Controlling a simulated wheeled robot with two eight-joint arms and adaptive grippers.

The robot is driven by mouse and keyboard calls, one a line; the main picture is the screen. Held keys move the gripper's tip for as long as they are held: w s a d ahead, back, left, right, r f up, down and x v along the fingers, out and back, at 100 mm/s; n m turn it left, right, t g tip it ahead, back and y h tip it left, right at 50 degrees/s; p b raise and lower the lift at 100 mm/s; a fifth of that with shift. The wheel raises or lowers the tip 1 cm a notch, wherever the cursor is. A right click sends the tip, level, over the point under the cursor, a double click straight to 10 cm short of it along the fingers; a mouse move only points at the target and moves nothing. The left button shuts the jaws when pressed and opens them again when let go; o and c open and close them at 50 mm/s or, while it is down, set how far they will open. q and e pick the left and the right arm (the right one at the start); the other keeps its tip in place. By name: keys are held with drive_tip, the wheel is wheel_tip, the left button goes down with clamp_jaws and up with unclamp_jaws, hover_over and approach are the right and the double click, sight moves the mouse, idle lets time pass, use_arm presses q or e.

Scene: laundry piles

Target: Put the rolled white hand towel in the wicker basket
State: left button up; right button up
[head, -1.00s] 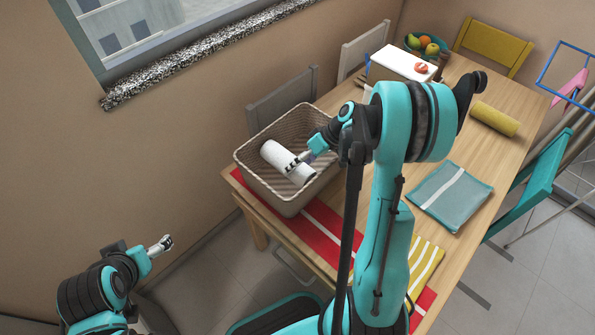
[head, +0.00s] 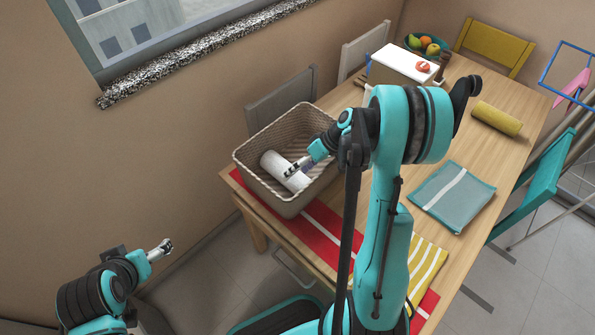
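The rolled white hand towel (head: 273,161) is inside the wicker basket (head: 254,175), slanting from upper left to lower right. The woven beige basket stands at the table's near left corner. My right gripper (head: 290,172) reaches into the basket from the right, with its fingers at the towel's right-hand part. It appears shut on the towel, though the fingers are small here. I cannot tell if the towel touches the basket floor. My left gripper (head: 163,249) is empty, low at the left, away from the table; its finger gap is unclear.
The wooden table (head: 455,128) carries a red striped cloth (head: 318,232), yellow striped cloth (head: 427,266), folded teal towel (head: 451,197), yellow roll (head: 497,118), white-topped box (head: 400,63) and fruit bowl (head: 412,42). Chairs and a drying rack surround it. My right arm hides the table's middle.

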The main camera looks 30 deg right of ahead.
drive_tip(key=shift+r, duration=0.2)
drive_tip(key=a+p+v, duration=0.1)
drive_tip(key=p+v, duration=0.5)
drive_tip(key=v, duration=0.6)
drive_tip(key=s+a+r+m+t+h, duration=0.1)
drive_tip(key=s+a+r+t+h, duration=0.1)
drive_tip(key=s+a+r, duration=0.3)
drive_tip(key=s+a+r+m+t+h, duration=0.1)
drive_tip(key=s+a+r+t+h, duration=0.1)
drive_tip(key=s+a+r+h, duration=0.3)
drive_tip(key=shift+s+a+r+m+t, duration=0.35)
drive_tip(key=shift+s+a, duration=0.35)
drive_tip(key=shift+a, duration=1.65)
